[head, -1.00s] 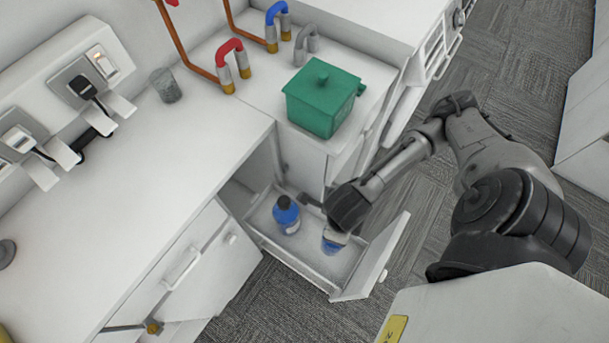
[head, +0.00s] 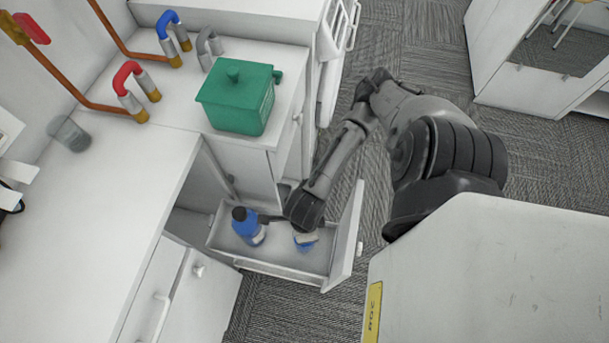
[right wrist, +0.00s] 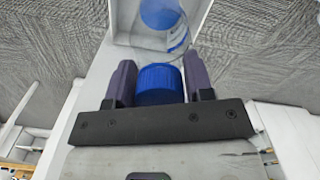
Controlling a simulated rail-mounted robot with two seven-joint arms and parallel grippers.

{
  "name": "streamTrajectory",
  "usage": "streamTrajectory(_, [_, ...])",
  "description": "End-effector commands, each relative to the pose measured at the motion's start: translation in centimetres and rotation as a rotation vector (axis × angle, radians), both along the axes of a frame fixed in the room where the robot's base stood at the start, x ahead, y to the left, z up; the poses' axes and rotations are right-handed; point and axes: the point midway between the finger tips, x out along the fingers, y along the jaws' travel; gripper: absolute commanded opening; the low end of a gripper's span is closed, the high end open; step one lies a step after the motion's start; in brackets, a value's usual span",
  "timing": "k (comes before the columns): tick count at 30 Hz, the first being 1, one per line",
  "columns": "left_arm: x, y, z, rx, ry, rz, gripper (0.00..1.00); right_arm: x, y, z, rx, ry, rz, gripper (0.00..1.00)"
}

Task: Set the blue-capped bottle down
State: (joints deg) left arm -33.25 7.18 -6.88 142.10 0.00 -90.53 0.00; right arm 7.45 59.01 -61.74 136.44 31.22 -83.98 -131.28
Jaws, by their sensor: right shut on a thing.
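The blue-capped bottle (head: 305,243) is upright, or nearly so, inside the open drawer, in its right part in the head view. Its top is partly hidden by my right gripper (head: 305,230). In the right wrist view its ribbed blue cap (right wrist: 160,84) sits between the two fingers of my right gripper (right wrist: 159,70), which is shut on it. The clear body with blue in it (right wrist: 172,35) shows beyond the cap. I cannot tell whether its base touches the drawer floor. My left gripper is not in view.
A blue bottle with a black cap (head: 246,228) stands in the open white drawer (head: 285,266), left of the held bottle. The drawer's front panel (head: 346,240) is close on the right. A green lidded box (head: 236,103) stands on the counter above.

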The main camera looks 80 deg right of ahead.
Motion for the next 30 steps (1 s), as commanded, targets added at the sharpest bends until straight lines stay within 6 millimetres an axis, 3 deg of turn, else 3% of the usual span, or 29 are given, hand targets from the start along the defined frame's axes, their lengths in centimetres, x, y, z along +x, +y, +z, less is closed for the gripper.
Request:
streamTrajectory(7, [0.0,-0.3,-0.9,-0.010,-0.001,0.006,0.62,0.0,0.0,-3.0,0.000,0.001,-0.001,0.01])
streamTrajectory(18, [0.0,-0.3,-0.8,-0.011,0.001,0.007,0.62,0.0,0.0,-3.2,-0.001,0.000,0.000,0.01])
streamTrajectory(19, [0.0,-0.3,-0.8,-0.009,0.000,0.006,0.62,0.0,0.0,-3.3,-0.001,0.001,0.000,0.50])
streamTrajectory(27, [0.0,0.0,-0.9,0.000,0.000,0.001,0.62,0.0,0.0,-3.3,0.000,0.001,0.000,0.74])
streamTrajectory(30, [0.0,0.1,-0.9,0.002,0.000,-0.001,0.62,0.0,0.0,-3.3,0.000,0.001,0.000,0.74])
